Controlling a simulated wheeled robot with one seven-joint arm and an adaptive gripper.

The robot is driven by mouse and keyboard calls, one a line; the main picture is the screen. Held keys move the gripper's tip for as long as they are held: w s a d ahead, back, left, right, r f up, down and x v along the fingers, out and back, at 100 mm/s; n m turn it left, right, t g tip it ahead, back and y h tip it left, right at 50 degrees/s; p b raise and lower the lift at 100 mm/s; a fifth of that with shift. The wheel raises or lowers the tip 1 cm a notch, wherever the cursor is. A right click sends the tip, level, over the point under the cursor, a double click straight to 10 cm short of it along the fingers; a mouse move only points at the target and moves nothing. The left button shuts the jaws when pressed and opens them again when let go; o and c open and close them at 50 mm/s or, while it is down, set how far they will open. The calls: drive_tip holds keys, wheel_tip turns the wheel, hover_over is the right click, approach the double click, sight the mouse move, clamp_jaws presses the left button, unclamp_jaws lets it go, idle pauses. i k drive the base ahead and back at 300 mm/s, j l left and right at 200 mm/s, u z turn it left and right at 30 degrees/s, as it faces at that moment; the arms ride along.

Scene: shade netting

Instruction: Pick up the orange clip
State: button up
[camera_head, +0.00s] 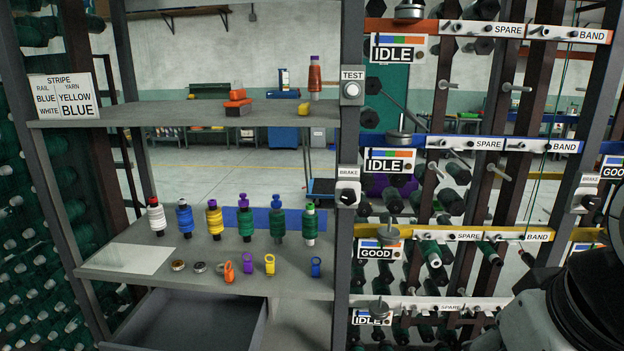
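The orange clip (228,279) stands near the front edge of the grey middle shelf (190,253), left of the shelf's centre. It is a small piece with a rounded top. A purple clip (248,262) stands close to its right, then a yellow clip (270,265), and a blue clip (316,268) farther right. Two small round discs lie to its left, the nearer one (199,267) close by. Part of my arm shows at the lower right, far from the clip. My gripper's fingers are not in view.
Several coloured spools, including a yellow one (215,220), stand in a row behind the clips. A pale sheet (129,258) lies at the shelf's left. An open drawer (195,318) is below. A grey post (347,220) and a spool rack stand to the right.

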sight(229, 278)
drive_tip(key=i+j, duration=0.2)
drive_tip(key=j, duration=0.15)
drive_tip(key=i+j, duration=0.45)
drive_tip(key=j, duration=0.2)
drive_tip(key=i+j+z, duration=0.1)
drive_tip(key=j, duration=0.25)
drive_tip(key=i, duration=0.1)
